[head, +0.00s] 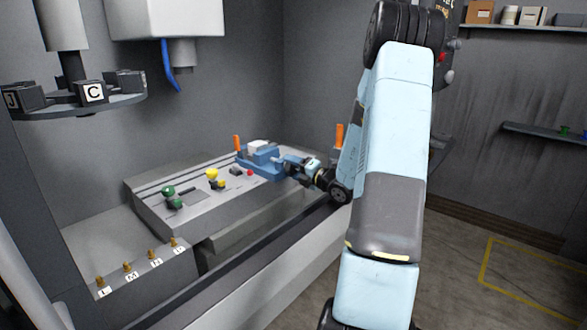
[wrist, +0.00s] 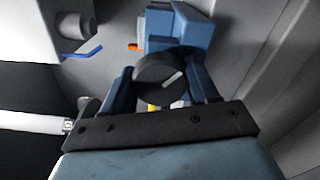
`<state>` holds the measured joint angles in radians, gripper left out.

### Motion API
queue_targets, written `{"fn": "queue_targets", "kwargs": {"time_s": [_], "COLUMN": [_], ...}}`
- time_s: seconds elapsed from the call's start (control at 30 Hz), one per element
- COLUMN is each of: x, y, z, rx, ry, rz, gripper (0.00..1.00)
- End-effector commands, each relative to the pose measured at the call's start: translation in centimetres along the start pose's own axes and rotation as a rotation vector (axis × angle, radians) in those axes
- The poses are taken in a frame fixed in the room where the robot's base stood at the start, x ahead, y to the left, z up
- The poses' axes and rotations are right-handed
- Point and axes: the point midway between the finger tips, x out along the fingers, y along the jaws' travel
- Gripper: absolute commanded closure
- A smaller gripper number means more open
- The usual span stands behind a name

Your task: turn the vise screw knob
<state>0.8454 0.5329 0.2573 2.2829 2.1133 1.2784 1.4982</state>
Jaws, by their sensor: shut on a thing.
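The blue vise (head: 262,160) stands at the far right end of the grey slotted table in the head view, with a pale block (head: 258,147) at its top. In the wrist view the vise (wrist: 180,30) is straight ahead of my gripper. The vise screw knob (wrist: 158,80) is a round dark disc with a light line across its face. My gripper (wrist: 160,82) is shut on the knob, with one blue finger on each side of it. In the head view my gripper (head: 290,166) reaches the vise's right side, and the knob is too small to make out there.
Green (head: 170,194), yellow (head: 212,175) and red (head: 249,173) knobs sit on the table (head: 200,210) left of the vise. Orange posts (head: 237,143) stand near it. Several brass pegs on a lettered ledge (head: 150,268) are at front left. A lettered carousel (head: 120,100) hangs at upper left.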

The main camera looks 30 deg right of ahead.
Motion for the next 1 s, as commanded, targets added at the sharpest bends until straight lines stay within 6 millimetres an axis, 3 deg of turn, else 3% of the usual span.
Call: {"fn": "queue_targets", "kwargs": {"time_s": [0.03, 0.07, 0.3, 0.67, 1.0], "x": [-0.3, -0.3, -0.2, -0.7, -6.4], "y": [-0.1, -0.1, -0.1, -0.1, -0.1], "z": [0.9, 0.9, 0.5, 0.3, 0.3], "rx": [-0.005, -0.006, -0.003, -0.002, -0.002], "ry": [-0.018, -0.018, -0.011, -0.006, -0.009], "rz": [-0.003, -0.003, -0.002, -0.002, -0.004], "gripper": [0.71, 0.4, 0.17, 0.16, 0.16]}}
